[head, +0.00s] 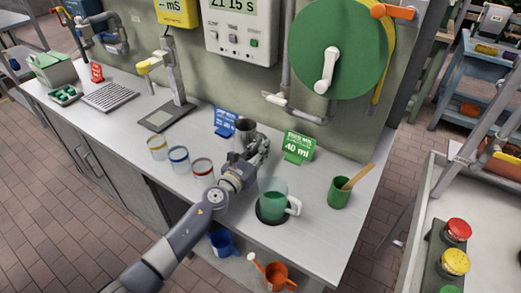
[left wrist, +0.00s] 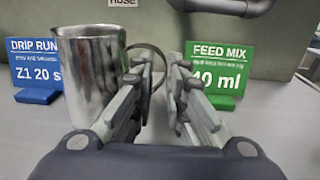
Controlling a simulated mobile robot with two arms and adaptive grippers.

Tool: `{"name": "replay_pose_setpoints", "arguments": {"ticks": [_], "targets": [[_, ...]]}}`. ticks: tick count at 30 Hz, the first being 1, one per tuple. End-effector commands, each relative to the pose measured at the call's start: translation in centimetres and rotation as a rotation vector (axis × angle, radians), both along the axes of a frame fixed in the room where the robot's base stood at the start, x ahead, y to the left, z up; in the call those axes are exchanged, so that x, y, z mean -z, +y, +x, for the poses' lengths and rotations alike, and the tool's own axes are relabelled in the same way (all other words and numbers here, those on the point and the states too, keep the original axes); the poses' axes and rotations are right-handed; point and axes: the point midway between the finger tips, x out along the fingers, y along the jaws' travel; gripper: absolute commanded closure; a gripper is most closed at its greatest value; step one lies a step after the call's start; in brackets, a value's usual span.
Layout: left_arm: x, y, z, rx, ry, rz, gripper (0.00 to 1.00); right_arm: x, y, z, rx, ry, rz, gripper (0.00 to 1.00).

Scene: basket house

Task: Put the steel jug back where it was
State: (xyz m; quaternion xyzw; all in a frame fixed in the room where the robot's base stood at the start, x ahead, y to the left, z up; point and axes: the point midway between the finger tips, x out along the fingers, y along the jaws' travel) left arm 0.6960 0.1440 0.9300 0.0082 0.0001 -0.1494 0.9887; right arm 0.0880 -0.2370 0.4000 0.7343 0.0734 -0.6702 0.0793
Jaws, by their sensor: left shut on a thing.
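The steel jug (head: 245,128) is at the back of the counter, beside the blue sign. My left gripper (head: 262,145) is at the jug's right side. In the left wrist view the jug (left wrist: 92,75) is upright, and its thin curved handle (left wrist: 150,58) runs between the two fingers of my gripper (left wrist: 163,75), which is shut on it. The fingers hide part of the handle. The jug's base is hidden, so I cannot tell whether it touches the counter. My right gripper is not in view.
A blue sign (head: 226,121) and a green sign (head: 298,147) stand near the jug. A clear jug of green liquid (head: 273,197) stands in front on a dark round spot. A green cup (head: 339,194) with a wooden stick is at right, several jars including a red-banded one (head: 202,172) at left.

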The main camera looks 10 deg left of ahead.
Motion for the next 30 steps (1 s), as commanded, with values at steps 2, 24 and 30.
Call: {"name": "replay_pose_setpoints", "arguments": {"ticks": [2,24,30], "targets": [[-0.1,0.0,0.0,0.0,-0.003,0.0,1.0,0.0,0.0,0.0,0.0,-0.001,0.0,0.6],[0.0,0.3,-1.0,0.0,0.002,0.002,0.67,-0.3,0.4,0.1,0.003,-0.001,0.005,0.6],[0.1,1.4,-4.6,0.001,0.002,0.003,0.67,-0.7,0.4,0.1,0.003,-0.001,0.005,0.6]]}}
